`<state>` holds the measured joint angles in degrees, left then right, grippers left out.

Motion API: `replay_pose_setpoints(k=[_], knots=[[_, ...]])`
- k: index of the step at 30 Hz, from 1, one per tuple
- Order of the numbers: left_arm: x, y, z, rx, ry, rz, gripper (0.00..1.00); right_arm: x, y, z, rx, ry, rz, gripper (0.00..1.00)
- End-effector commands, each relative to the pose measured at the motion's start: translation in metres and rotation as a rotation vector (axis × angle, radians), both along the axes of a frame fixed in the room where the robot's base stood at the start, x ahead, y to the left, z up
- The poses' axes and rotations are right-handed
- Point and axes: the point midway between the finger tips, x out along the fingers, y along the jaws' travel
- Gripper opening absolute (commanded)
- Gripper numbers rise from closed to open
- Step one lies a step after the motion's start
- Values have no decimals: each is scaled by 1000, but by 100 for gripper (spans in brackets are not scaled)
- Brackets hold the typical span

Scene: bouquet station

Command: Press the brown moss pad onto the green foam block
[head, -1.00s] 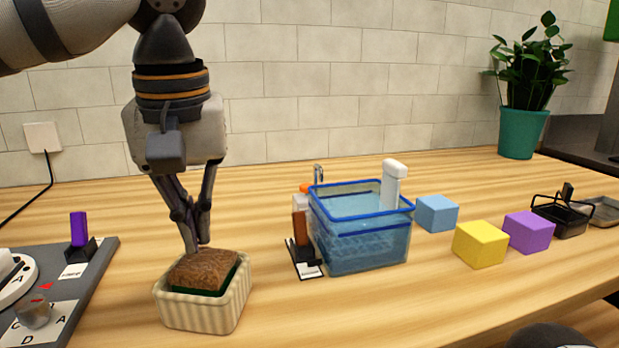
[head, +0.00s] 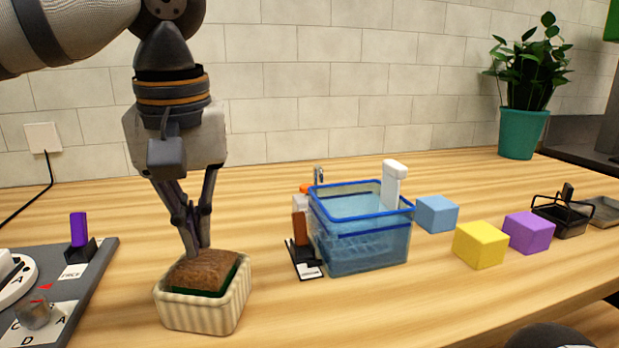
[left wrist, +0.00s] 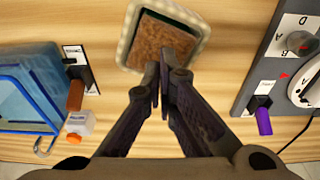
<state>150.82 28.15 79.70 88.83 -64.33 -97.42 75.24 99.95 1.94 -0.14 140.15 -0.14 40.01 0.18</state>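The brown moss pad (head: 203,268) lies on top of the green foam block (head: 232,279), of which only a dark green edge shows. Both sit in a cream ribbed container (head: 203,315). My left gripper (head: 196,247) points down, with its fingertips at the back edge of the moss pad. In the left wrist view the fingers (left wrist: 162,82) are together, with nothing visible between them, over the near edge of the moss pad (left wrist: 160,48). Whether the tips touch the pad is hard to tell.
A blue-rimmed clear water tank (head: 362,235) stands right of the container, with a small holder (head: 304,262) beside it. Blue (head: 437,213), yellow (head: 481,244) and purple (head: 529,232) cubes stand farther right. A grey panel (head: 95,268) is at left.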

Motion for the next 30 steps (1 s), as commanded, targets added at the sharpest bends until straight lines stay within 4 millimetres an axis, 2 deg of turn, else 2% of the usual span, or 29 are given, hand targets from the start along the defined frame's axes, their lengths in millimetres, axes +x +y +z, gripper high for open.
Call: replay_pose_setpoints(k=[14,30], knots=[[0,0,-1,0,0,0,0,0,0,0,0,-1,0,40],[0,0,-15,-1,-1,0,0,3,0,3,0,-8,0,40]])
